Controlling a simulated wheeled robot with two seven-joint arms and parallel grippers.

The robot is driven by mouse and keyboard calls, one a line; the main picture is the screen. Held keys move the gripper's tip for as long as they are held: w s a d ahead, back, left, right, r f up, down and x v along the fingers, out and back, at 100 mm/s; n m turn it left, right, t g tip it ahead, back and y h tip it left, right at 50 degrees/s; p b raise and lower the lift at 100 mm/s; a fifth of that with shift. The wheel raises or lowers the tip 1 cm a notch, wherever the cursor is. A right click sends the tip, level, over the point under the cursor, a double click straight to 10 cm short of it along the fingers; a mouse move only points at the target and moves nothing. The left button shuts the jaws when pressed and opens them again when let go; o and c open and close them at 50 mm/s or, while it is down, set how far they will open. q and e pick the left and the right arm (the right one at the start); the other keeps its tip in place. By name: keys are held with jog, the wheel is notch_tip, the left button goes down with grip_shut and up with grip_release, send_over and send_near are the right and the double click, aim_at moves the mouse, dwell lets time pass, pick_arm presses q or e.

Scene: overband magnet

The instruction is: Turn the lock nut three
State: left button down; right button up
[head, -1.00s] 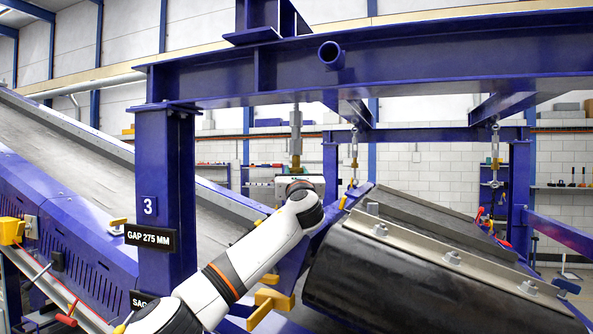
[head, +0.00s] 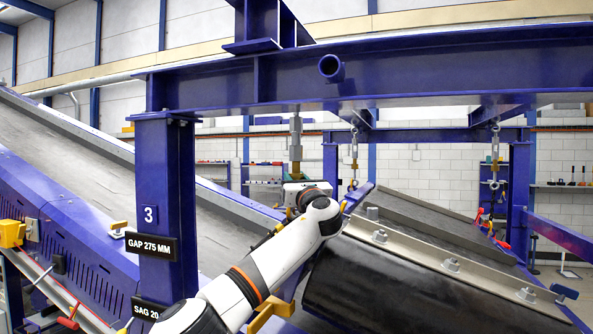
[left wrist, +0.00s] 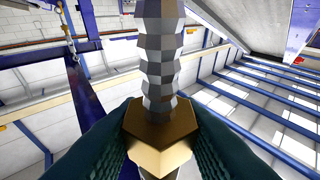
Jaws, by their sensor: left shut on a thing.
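The lock nut (left wrist: 160,135) is a brass-coloured hexagonal nut in the lower middle of the left wrist view. My left gripper (left wrist: 158,148) is shut on it, with a dark green ribbed finger pad on each side. A grey column of stacked hexagonal sections (left wrist: 160,55) rises above the nut. In the head view my left gripper (head: 296,182) is at the lower end of the hanging grey rod (head: 295,135), below the blue crossbeam. A brass-coloured part (head: 295,168) shows just above it. The fingers are too small to make out there. My right gripper is not in view.
A blue post (head: 166,220) with a "3" plate and a "GAP 275 MM" sign (head: 151,246) stands left of my arm. A dark drum-like body (head: 375,285) with a bolted flange lies right. A blue crossbeam (head: 400,75) spans above. Chains (head: 354,150) hang behind.

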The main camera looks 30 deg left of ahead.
pick_arm(q)
jog(key=shift+r+g, duration=0.1)
jog(key=shift+g, duration=0.2)
jog(key=shift+d+r+n+g+y+p, duration=0.15)
jog(key=shift+n+g+y+p, duration=0.2)
jog(key=shift+p, duration=0.2)
jog(key=shift+n+g+y+p, duration=0.65)
jog(key=shift+g+p, duration=0.3)
jog(key=shift+p, duration=0.05)
jog(key=shift+n+g+y, duration=0.5)
jog(key=shift+n+g, duration=0.1)
jog(key=shift+g, duration=0.5)
jog(key=c, duration=1)
grip_release()
jog(key=shift+o, duration=0.2)
jog(key=shift+f, duration=0.2)
